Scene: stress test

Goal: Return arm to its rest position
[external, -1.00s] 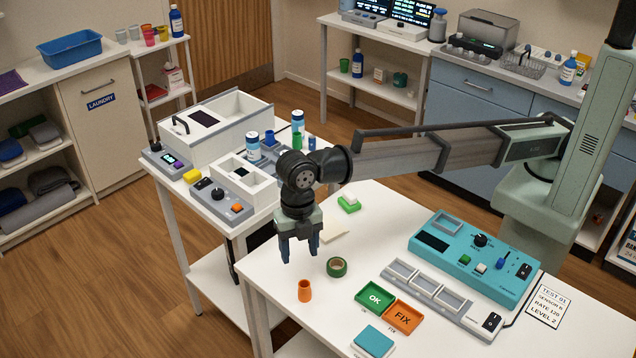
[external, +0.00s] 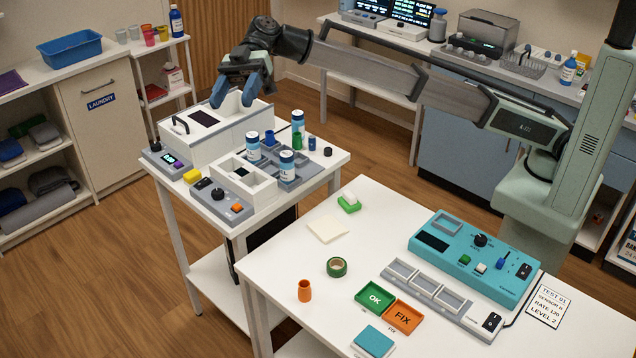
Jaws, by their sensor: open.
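My gripper (external: 236,98) is open and empty, its blue fingers apart. It is raised in the upper left of the external view, in front of or above the back of the white box machine (external: 212,128) on the side table. Whether the fingertips touch that machine cannot be told. My arm reaches from its base at the right across the gap behind the front white table (external: 300,232).
The side table holds white-labelled bottles (external: 287,164), a grey tray (external: 300,172) and a small control box (external: 232,202). The front table holds a teal panel (external: 474,256), green tape (external: 337,267), an orange cup (external: 304,290), an OK tray (external: 375,298) and a FIX tray (external: 403,317).

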